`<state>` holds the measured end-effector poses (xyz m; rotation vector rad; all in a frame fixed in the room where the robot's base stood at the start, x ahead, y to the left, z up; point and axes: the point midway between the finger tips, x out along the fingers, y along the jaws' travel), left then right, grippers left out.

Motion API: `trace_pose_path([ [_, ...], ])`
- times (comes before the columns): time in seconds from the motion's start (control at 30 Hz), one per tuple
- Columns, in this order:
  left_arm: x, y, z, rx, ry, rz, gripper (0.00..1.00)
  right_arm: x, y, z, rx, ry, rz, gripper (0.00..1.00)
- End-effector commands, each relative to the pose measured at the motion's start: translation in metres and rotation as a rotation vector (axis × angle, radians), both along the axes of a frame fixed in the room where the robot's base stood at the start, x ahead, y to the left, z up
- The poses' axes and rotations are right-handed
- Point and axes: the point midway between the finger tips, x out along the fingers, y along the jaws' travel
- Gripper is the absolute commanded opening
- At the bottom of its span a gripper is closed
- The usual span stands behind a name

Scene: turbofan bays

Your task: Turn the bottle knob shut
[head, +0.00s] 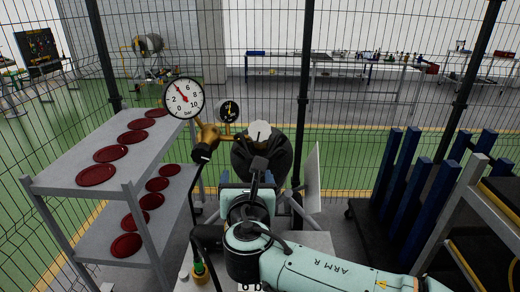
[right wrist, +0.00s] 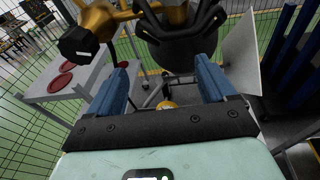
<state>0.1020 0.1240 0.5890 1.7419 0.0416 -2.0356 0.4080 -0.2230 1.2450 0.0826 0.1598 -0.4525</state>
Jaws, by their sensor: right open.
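A dark gas bottle (head: 248,160) stands upright ahead of my right arm. A pale grey round piece (head: 259,131) shows at its top and may be the knob; I cannot tell for sure. A brass regulator (head: 208,134) sits to the left of it, with a large white gauge (head: 183,98) and a small black gauge (head: 229,111). My right gripper (head: 247,180) is just in front of the bottle. In the right wrist view its two blue fingers are apart (right wrist: 161,62) and empty, with the dark collar (right wrist: 182,50) beyond them. My left gripper is not in view.
A grey two-level shelf (head: 63,183) with several dark red discs stands at the left. A pale upright panel (head: 313,178) is close on the right. Blue posts (head: 402,185) stand further right. A wire fence closes off the back.

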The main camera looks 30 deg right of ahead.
Motion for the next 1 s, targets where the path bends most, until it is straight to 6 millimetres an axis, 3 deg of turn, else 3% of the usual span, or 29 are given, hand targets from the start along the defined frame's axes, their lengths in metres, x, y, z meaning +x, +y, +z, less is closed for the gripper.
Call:
trace_pose_path([
  [0.03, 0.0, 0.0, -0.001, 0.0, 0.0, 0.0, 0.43, -0.01, -0.006, 0.026, -0.054, -0.047, -0.019, 0.84],
  [0.1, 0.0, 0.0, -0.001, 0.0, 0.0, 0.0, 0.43, -0.02, -0.011, 0.05, -0.108, -0.09, -0.039, 0.84],
  [0.2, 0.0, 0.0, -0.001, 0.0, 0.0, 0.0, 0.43, -0.026, -0.016, 0.066, -0.148, -0.115, -0.056, 0.84],
  [0.37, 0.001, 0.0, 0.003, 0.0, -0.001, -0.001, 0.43, -0.012, -0.025, 0.069, -0.155, -0.118, -0.061, 0.84],
  [0.73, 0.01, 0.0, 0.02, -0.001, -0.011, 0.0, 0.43, 0.056, -0.063, 0.069, -0.151, -0.117, -0.06, 0.84],
  [1.0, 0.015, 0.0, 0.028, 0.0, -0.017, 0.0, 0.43, 0.084, -0.079, 0.068, -0.152, -0.118, -0.058, 0.84],
])
